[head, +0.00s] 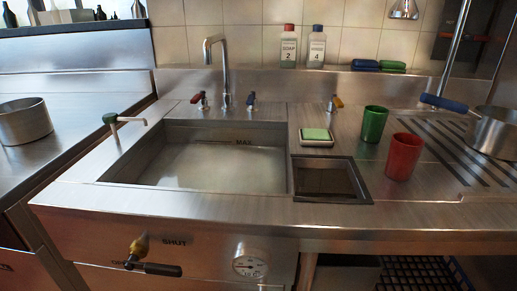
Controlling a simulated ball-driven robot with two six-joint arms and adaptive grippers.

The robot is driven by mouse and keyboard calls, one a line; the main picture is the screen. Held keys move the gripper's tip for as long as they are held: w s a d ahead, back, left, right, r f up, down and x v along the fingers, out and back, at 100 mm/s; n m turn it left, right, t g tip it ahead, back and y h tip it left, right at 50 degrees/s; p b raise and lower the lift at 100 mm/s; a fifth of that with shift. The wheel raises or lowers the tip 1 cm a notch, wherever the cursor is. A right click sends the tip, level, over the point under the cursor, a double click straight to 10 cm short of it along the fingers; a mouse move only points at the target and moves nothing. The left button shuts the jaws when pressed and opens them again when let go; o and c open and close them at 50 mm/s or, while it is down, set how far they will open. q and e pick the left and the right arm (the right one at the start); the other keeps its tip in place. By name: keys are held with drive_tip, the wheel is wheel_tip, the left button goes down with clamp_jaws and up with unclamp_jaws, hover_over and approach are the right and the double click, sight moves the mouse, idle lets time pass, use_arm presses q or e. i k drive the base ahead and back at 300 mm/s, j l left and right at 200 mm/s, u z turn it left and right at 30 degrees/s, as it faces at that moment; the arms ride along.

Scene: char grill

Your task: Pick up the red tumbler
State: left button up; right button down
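The red tumbler (403,157) stands upright on the steel counter, right of the sink and at the left edge of the slotted drainboard. A green tumbler (374,124) stands upright just behind it and to its left, and the two look close together. Neither of my grippers shows in the head view.
A sink (215,165) holding water fills the left counter. A small square basin (330,181) lies left of the red tumbler, with a green sponge (316,136) behind it. A blue-handled pot (491,133) stands on the drainboard (455,150). The counter (420,205) in front is clear.

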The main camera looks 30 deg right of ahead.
sight(406, 149)
drive_tip(key=k+l+z, duration=0.15)
drive_tip(key=z, duration=1.65)
